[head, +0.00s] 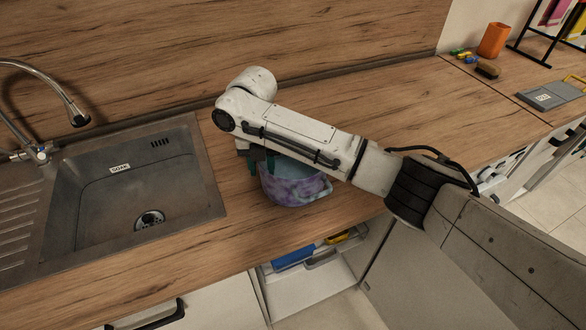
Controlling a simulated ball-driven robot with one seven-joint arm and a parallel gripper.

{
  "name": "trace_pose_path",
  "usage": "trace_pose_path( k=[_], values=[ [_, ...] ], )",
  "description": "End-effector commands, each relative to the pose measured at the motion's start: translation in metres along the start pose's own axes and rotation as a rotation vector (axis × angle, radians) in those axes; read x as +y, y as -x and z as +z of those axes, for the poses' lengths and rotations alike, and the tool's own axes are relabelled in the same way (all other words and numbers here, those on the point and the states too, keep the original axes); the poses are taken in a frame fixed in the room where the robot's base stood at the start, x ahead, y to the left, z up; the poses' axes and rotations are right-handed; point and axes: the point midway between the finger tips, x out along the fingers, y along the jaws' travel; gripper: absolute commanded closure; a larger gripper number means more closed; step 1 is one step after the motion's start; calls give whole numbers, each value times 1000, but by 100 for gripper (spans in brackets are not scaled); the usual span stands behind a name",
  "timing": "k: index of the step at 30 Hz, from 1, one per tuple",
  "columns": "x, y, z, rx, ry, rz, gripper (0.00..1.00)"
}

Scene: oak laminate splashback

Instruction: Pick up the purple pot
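The purple pot (293,190), mottled purple and blue with a teal inside, stands upright on the wooden counter to the right of the sink. A handle shows at its right side. My gripper (260,168) points down at the pot's left rim, with dark green fingers at or around that rim. My arm covers the pot's upper back part. I cannot tell whether the fingers are closed on the rim or still apart.
A steel sink (206,183) lies left of the pot, with a tap (78,116). Below the counter, an open drawer (312,283) holds blue and yellow items. An orange cup (493,40), a brush (487,71) and a grey board (552,94) lie far right. The counter behind is clear.

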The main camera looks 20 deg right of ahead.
Motion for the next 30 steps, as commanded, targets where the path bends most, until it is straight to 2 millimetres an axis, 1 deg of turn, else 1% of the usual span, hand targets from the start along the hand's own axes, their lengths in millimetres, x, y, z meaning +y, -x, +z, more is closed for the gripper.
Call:
trace_pose_path(
  k=[3, 8, 19, 30],
  values=[
    [0, -4, 0, -1, 0, 0, 65],
    [0, -4, 0, -1, 0, 0, 65],
    [0, -4, 0, -1, 0, 0, 99],
    [0, -4, 0, 0, 0, 1, 100]
  ],
)
